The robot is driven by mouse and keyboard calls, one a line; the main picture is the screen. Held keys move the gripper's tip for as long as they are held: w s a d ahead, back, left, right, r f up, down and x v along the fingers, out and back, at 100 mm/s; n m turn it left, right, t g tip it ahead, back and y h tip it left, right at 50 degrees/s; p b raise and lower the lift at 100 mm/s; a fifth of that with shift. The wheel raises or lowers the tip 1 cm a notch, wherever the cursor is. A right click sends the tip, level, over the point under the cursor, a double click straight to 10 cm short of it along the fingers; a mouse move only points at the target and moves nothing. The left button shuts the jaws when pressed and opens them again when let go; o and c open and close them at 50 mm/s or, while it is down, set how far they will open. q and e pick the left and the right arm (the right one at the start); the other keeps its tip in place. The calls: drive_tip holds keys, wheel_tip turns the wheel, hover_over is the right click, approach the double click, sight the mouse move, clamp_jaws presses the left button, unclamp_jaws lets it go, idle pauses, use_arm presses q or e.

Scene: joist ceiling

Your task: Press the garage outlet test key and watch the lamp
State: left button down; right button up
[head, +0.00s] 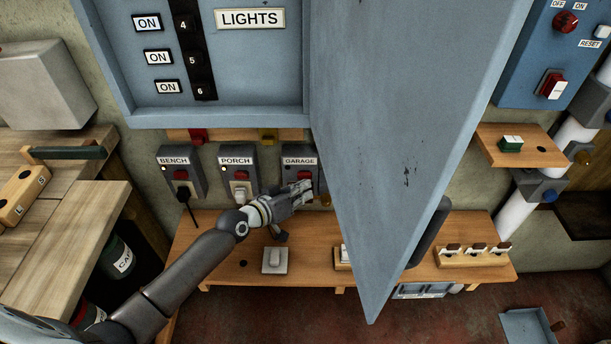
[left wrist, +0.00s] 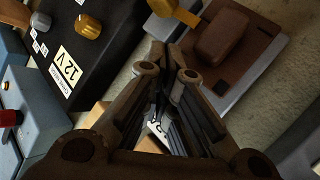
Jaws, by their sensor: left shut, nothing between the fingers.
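The garage outlet (head: 291,163) is a dark grey box with a GARAGE label, on the wall under the blue cabinet. Its red test key (head: 304,175) shows just above my left fingertips. A small pale spot by the key may be its lamp; I cannot tell if it is lit. My left gripper (head: 303,188) is shut and empty, in front of the outlet's lower part, hiding it. I cannot tell if it touches the key. In the left wrist view the fingers (left wrist: 165,95) fill the middle, and the garage outlet cannot be made out. My right gripper is not in view.
The open blue cabinet door (head: 405,130) hangs close right of the garage outlet. The porch outlet (head: 237,160) and bench outlet (head: 175,160) are to its left. A wooden shelf (head: 215,262) below holds a grey switch (head: 275,260). A 12 V box (left wrist: 90,60) shows in the wrist view.

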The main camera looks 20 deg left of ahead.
use_arm(q)
drive_tip(key=shift+w+a, duration=0.15)
drive_tip(key=shift+w, duration=0.25)
drive_tip(key=shift+s, duration=0.1)
idle(0.4)
drive_tip(key=shift+s+d+p, duration=0.25)
drive_tip(key=shift+s+p, duration=0.1)
drive_tip(key=shift+s, duration=0.45)
drive_tip(key=s+p, duration=0.1)
drive_tip(key=s+d+p, duration=0.1)
drive_tip(key=s, duration=0.1)
drive_tip(key=s+d+p, duration=0.1)
drive_tip(key=s, duration=0.1)
drive_tip(key=shift+s+f, duration=0.2)
idle(0.6)
drive_tip(key=shift+p, duration=0.3)
